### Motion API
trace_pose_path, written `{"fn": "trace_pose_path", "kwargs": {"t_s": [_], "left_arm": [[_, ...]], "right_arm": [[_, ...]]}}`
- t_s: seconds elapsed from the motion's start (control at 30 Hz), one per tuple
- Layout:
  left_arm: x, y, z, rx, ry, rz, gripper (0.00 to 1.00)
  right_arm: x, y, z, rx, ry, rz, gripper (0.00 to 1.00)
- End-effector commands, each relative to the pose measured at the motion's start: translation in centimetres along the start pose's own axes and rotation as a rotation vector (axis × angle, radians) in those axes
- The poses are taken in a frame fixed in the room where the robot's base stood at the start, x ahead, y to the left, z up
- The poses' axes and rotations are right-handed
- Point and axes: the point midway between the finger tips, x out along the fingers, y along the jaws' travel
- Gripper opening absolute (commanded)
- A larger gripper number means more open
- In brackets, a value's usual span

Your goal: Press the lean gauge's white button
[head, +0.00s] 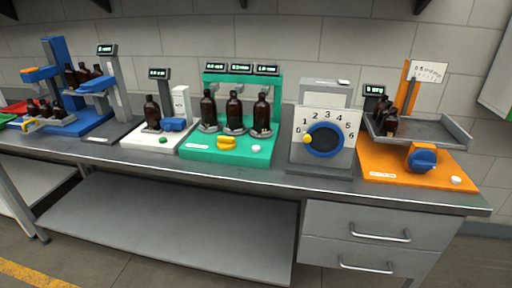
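An orange-based station (405,174) stands at the right end of the bench, with a raised grey tray (440,129) holding dark bottles (386,117), some leaning. A blue knob (422,159) is at its front and a round white button (456,180) at its front right corner. A green station (225,150) at the middle also has a round white button (256,148), right of a yellow handle (227,142). The name labels are too small to read, so I cannot tell for certain which is the lean gauge. Neither gripper is in view.
A grey dial box (326,138) stands between these stations. Drawers (370,236) are below the right bench end. The bench's front edge strip is clear.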

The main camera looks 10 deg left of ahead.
Motion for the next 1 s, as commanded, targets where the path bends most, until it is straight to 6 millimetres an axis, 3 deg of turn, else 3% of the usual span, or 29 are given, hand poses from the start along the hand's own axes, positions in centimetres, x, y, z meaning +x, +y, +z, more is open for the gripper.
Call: {"fn": "trace_pose_path", "kwargs": {"t_s": [0.03, 0.23, 1.0], "left_arm": [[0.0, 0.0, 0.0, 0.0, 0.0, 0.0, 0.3], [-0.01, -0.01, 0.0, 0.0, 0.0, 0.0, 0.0], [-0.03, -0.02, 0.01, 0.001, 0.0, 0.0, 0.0]], "right_arm": [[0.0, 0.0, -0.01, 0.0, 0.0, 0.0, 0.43], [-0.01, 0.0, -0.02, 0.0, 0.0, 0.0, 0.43], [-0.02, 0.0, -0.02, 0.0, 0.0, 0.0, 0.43]]}}
